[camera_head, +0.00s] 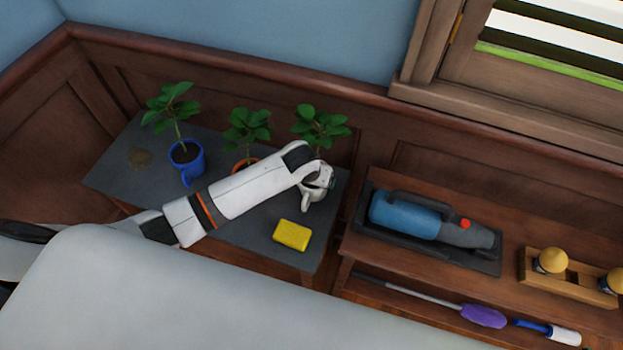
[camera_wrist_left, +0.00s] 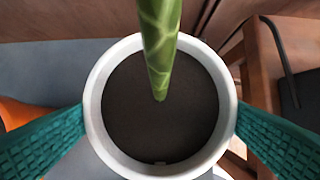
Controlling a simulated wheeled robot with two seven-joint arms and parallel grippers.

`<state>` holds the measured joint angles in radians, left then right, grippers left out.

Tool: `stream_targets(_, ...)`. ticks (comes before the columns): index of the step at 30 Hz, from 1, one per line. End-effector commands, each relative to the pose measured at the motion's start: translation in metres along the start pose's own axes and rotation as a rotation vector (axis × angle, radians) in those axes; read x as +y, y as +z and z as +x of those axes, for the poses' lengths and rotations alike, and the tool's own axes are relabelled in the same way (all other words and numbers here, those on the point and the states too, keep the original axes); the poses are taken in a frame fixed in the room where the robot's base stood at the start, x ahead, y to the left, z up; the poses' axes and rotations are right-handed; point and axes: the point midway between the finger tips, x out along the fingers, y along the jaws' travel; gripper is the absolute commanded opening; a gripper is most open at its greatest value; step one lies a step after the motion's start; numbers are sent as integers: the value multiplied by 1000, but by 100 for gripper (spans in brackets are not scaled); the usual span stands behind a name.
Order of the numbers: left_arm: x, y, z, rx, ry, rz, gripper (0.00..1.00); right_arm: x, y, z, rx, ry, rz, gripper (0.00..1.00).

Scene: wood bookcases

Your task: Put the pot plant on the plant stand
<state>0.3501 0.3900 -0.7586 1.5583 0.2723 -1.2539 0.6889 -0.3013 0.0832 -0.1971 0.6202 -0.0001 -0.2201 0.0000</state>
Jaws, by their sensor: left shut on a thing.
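A pot plant in a white pot is at the right end of the grey-topped stand (camera_head: 235,225) in the head view, its leaves (camera_head: 320,125) rising behind my wrist. My left gripper (camera_head: 320,182) is shut on this pot. In the left wrist view the white pot (camera_wrist_left: 96,110) shows dark soil and a thick green stem (camera_wrist_left: 160,40), with a teal finger of my gripper (camera_wrist_left: 160,112) on each side. The pot looks upright; whether its base touches the grey top is hidden. My right gripper is not in view.
A plant in a blue pot (camera_head: 186,165) and one in an orange pot (camera_head: 243,163) stand left of my gripper. A yellow sponge (camera_head: 292,235) lies in front. On the wooden bookcase to the right are a handheld vacuum (camera_head: 405,215) and a wooden rack (camera_head: 565,280).

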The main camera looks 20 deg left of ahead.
Motion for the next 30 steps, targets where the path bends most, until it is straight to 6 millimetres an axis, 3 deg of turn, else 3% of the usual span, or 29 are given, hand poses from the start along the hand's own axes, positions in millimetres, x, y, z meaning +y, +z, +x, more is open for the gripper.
stream_targets(4, 0, -4, 13, -4, -1, 0, 44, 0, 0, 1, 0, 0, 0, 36)
stream_targets(16, -1, -6, 17, -4, -1, 0, 44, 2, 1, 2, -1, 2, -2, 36)
stream_targets(17, 0, -8, 18, -1, 0, 0, 92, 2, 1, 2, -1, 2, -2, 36)
stream_targets(18, 0, -7, 18, -1, 0, 0, 98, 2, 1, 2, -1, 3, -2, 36)
stream_targets(26, 0, -7, 16, -2, 0, 0, 100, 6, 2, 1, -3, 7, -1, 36)
stream_targets(30, 0, -6, 4, -2, -2, 0, 100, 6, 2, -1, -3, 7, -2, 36)
